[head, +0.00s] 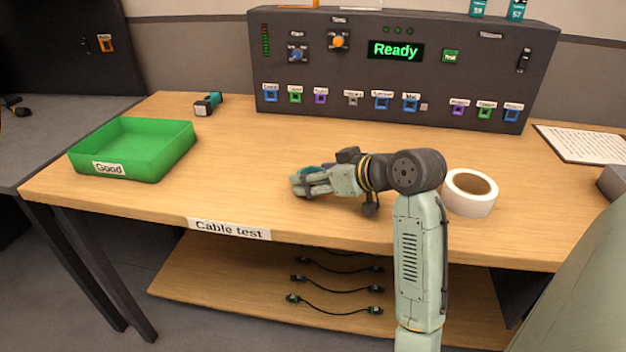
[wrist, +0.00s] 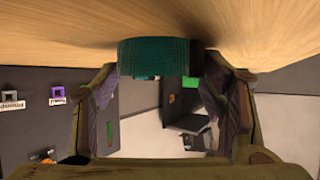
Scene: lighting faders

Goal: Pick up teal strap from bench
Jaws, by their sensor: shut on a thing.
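The teal strap (wrist: 155,57) shows in the wrist view as a woven, rolled band between the two fingers of my gripper (wrist: 160,84). The bench top (wrist: 60,30) fills the upper part of that view, right by the strap. In the head view my gripper (head: 300,186) is low over the middle of the bench (head: 240,170), shut on the strap. There my fingers hide nearly all of the strap. I cannot tell whether the strap still touches the wood.
A green tray labelled "Good" (head: 180,150) stands at the left. A teal flashlight (head: 208,104) lies behind it. A white tape roll (head: 470,207) sits right of my wrist. The control panel (head: 340,108) reads "Ready" at the back.

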